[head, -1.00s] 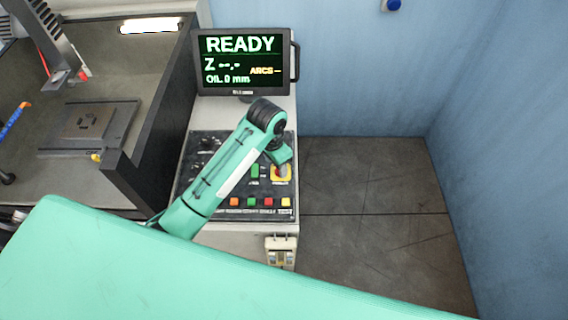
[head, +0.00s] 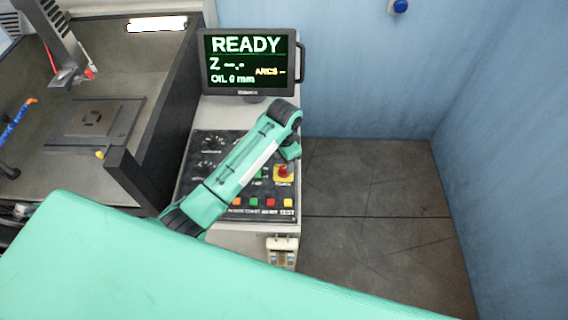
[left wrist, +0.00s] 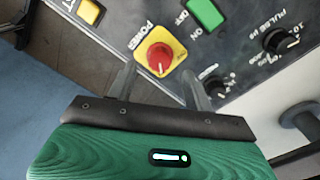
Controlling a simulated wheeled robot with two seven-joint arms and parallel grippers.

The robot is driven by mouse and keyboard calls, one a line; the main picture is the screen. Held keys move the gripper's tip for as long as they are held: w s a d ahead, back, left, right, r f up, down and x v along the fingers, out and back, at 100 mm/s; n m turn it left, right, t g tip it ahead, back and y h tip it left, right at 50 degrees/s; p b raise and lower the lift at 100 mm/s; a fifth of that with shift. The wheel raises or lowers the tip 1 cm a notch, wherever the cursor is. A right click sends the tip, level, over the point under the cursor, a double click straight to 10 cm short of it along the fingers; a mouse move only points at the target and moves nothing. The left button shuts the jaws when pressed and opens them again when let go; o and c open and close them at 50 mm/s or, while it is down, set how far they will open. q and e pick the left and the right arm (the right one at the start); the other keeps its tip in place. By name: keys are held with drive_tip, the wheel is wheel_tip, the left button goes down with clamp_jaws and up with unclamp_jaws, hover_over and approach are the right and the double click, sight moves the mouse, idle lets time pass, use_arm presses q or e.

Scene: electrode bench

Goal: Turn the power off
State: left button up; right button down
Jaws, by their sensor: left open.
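The red power knob (head: 283,171) sits on a yellow square plate at the right side of the black control panel (head: 186,186). In the left wrist view the red knob (left wrist: 158,57) is beside the word POWER. My left gripper (left wrist: 158,70) is open there, its two grey fingers pointing at the panel on either side of the knob's lower part. The fingers look empty; whether they touch the knob, I cannot tell. In the head view my left gripper (head: 290,151) is just above the knob, its fingers mostly hidden. My right gripper is not seen.
A monitor (head: 253,62) reading READY stands behind the panel. Green, red and yellow buttons line the panel's front. A green button (left wrist: 205,13) is near the knob. A machine tank with dark walls (head: 150,120) is at left. Bare floor (head: 375,180) lies right.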

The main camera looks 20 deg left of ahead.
sight(284, 168)
use_arm(q)
wheel_tip(284, 168, down, 2)
drive_tip(key=shift+f, duration=0.2)
drive_tip(key=shift+f+p, duration=0.35)
drive_tip(key=shift+f, duration=0.35)
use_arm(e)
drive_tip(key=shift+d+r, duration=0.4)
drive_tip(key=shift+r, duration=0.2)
use_arm(q)
drive_tip(key=c, duration=1)
